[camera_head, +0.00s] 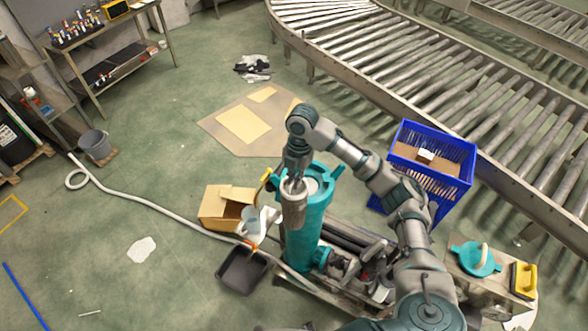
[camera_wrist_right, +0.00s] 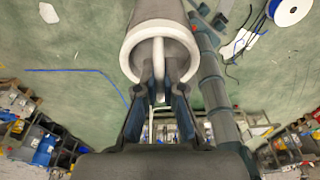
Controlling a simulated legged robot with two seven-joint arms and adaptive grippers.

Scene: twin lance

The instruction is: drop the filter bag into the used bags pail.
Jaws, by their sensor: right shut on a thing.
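The filter bag (camera_head: 294,215) is a grey cylinder with a pale ring at its top. My right gripper (camera_head: 296,176) is shut on the bag's handle, and the bag hangs below it. In the right wrist view the fingers (camera_wrist_right: 159,98) close on the white handle inside the ring of the bag (camera_wrist_right: 160,22). In the head view the bag overlaps the front left of the teal filter housing (camera_head: 311,238); I cannot tell if they touch. A grey pail (camera_head: 95,146) stands on the floor far left; its inside is too small to tell. My left gripper is not visible.
A cardboard box (camera_head: 216,208) and a black tray (camera_head: 239,272) lie left of the housing. A white hose (camera_head: 150,206) runs across the floor toward the pail. A blue crate (camera_head: 443,152) and a roller conveyor (camera_head: 400,60) are at right. The left floor is mostly clear.

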